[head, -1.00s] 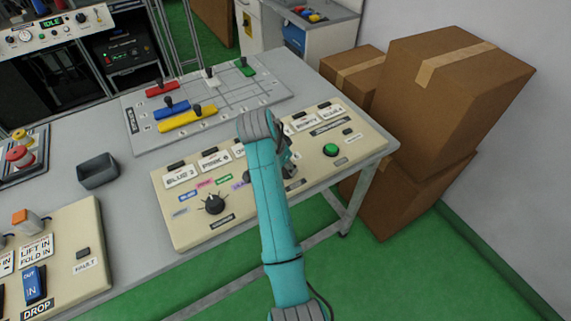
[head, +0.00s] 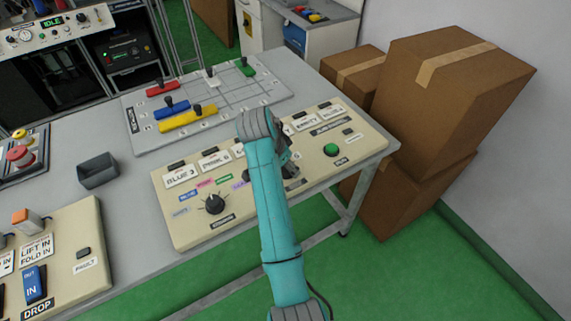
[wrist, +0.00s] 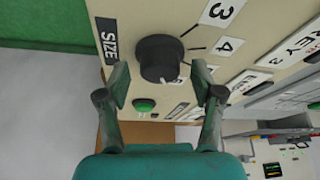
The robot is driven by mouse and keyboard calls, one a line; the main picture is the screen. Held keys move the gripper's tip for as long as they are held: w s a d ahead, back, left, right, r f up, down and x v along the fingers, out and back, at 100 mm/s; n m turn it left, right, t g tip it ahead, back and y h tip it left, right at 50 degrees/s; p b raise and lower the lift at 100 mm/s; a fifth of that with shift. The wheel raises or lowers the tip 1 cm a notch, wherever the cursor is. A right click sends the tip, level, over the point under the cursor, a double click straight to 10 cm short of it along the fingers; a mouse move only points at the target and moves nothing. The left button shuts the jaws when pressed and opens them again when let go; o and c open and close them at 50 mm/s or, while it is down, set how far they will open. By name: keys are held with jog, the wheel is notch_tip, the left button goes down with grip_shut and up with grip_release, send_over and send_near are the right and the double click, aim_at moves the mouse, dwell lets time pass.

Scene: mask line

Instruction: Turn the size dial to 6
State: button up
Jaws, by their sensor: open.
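The black size dial (wrist: 160,58) sits on a cream panel beside a black SIZE label (wrist: 109,41) in the wrist view. A small white mark shows at its lower edge. Labels 3 (wrist: 217,12) and 4 (wrist: 224,46) lie to its right, with short lines between them and the dial. I cannot make out a 6. My gripper (wrist: 160,78) is open, one finger on each side of the dial; I cannot tell whether they touch it. In the head view my gripper (head: 284,160) is over the panel's middle, and my arm hides most of the dial.
A second black dial (head: 215,203) with coloured labels is on the left of the same panel. A green button (head: 331,150) is on its right. Behind is a grey grid board (head: 215,110) with coloured blocks. Cardboard boxes (head: 440,90) stand to the right.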

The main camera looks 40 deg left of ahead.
jog(key=v, duration=0.7)
jog(key=shift+r, duration=0.15)
jog(key=shift+s, duration=0.15)
